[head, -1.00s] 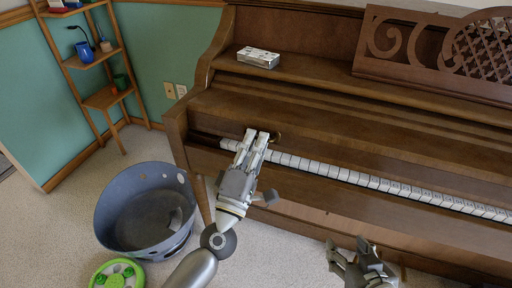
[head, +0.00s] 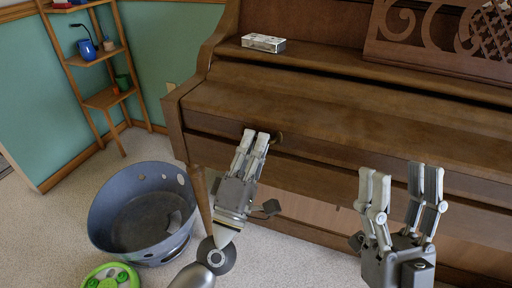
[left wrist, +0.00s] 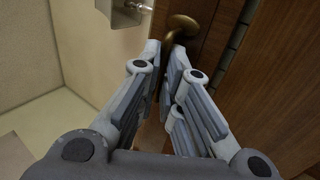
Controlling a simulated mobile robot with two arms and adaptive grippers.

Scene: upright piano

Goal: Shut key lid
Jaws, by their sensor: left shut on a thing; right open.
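The brown wooden key lid (head: 350,125) of the upright piano is down, and no white keys show in the head view. My left gripper (head: 256,137) is at the lid's front edge, towards its left end, next to a brass knob (head: 278,138). The knob also shows in the left wrist view (left wrist: 182,24), at the fingertips of my left gripper (left wrist: 166,55). The fingers are close together on the knob, and its stem is partly hidden by them. My right gripper (head: 400,180) is open and empty in front of the piano, at the lower right.
A grey-blue tub (head: 140,210) stands on the carpet left of my left arm, with a green round object (head: 110,276) before it. A corner shelf (head: 100,95) stands at the far left.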

